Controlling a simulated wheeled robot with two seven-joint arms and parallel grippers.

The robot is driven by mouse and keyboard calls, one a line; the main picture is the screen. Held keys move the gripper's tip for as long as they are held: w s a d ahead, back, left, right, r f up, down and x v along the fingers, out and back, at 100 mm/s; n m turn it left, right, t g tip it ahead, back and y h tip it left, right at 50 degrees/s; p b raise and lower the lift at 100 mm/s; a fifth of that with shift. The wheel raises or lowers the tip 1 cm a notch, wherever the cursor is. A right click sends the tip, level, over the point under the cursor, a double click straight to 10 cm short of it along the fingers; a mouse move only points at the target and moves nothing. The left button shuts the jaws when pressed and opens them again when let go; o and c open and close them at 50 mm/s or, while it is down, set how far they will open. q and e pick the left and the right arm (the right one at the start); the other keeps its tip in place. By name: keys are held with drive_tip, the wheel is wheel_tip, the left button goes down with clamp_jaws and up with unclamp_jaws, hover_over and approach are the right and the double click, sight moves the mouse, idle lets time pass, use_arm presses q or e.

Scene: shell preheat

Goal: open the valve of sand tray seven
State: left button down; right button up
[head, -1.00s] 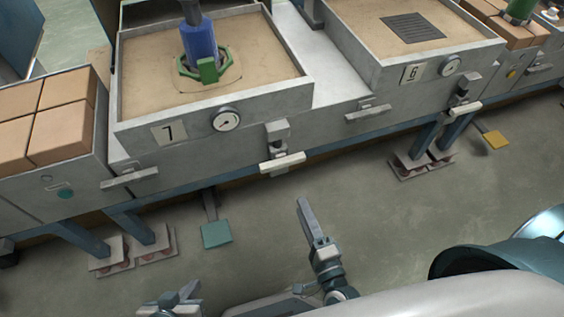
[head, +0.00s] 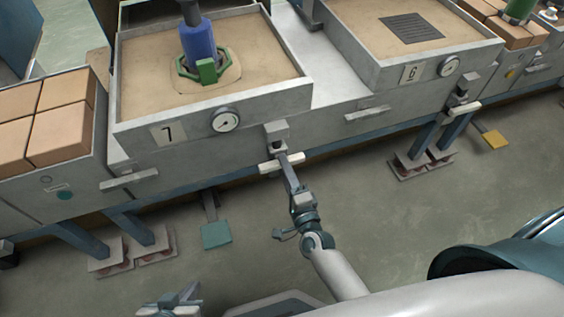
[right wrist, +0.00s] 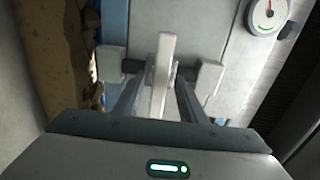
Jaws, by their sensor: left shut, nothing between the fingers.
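Sand tray seven (head: 118,115) is the grey sand-filled box marked 7 (head: 168,133), at the upper left in the head view. Its valve has a pale bar handle (head: 268,167) low on the front wall, right of the gauge. In the right wrist view the handle (right wrist: 164,62) stands upright in the picture. My right gripper (head: 284,160) reaches the handle. In the right wrist view its fingers (right wrist: 158,95) are apart, on both sides of the handle, with a gap showing at the left. My left gripper (head: 167,302) is shut and empty, low in the head view, far from the valve.
A round gauge (head: 225,120) is on tray seven's wall; it also shows in the right wrist view (right wrist: 266,14). A blue post with a green collar (head: 207,70) stands in the sand. Tray six (head: 395,77) is at right. A teal pedal (head: 216,235) is below.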

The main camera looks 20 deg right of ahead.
drive_tip(key=shift+w, duration=1.25)
clamp_jaws()
